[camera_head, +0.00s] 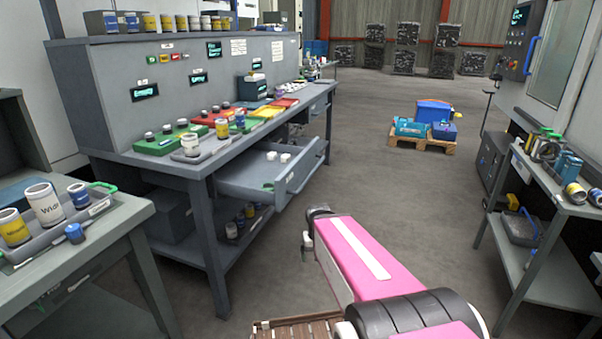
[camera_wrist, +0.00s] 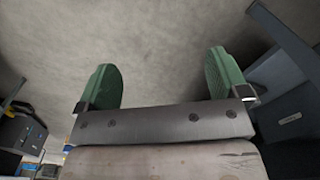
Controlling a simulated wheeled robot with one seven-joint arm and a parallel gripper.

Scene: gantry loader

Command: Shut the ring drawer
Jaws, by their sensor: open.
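The ring drawer is most likely the grey drawer (camera_head: 262,178) pulled out from under the long workbench in the head view. It stands open toward the aisle, with a few small white rings and a green item inside. Its front panel (camera_head: 305,170) carries a handle. In the wrist view my gripper (camera_wrist: 165,85) shows two green fingers spread wide with only floor between them. It is empty and touches nothing that I can see.
The grey workbench (camera_head: 165,160) holds colored trays and cans. A nearer bench (camera_head: 100,235) stands at the left, a shelf cart (camera_head: 565,200) at the right. A pallet (camera_head: 420,143) with blue boxes sits farther back. The floor (camera_head: 365,175) between is clear.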

